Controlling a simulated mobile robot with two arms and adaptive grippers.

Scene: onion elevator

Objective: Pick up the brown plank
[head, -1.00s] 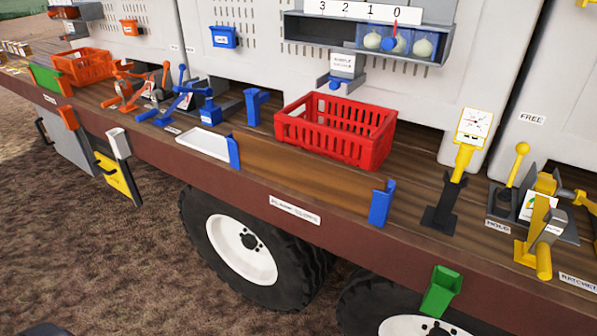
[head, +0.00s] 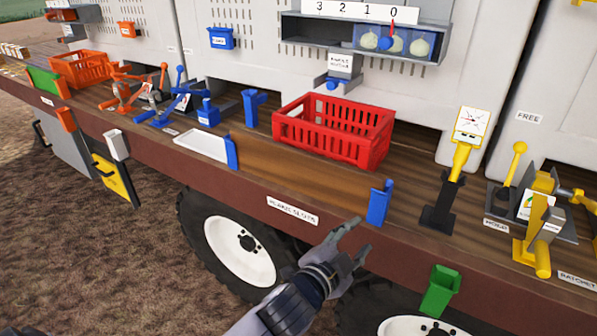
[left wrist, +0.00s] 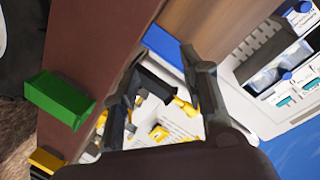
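The brown plank (head: 305,180) stands on edge along the front of the wagon's deck, held between two blue slots, the left one (head: 232,152) and the right one (head: 380,203). In the left wrist view the plank (left wrist: 197,22) shows at the top, beside a blue slot (left wrist: 163,45). My left gripper (head: 360,238) is open and empty, in front of the deck edge, below and just left of the right blue slot. It does not touch the plank. Its spread fingers also show in the left wrist view (left wrist: 160,68). My right gripper is not in view.
A red crate (head: 335,132) stands behind the plank, and a white tray (head: 202,145) lies to its left. A green bracket (head: 440,290) hangs on the deck's front, right of my left gripper. Wheels (head: 240,250) are below.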

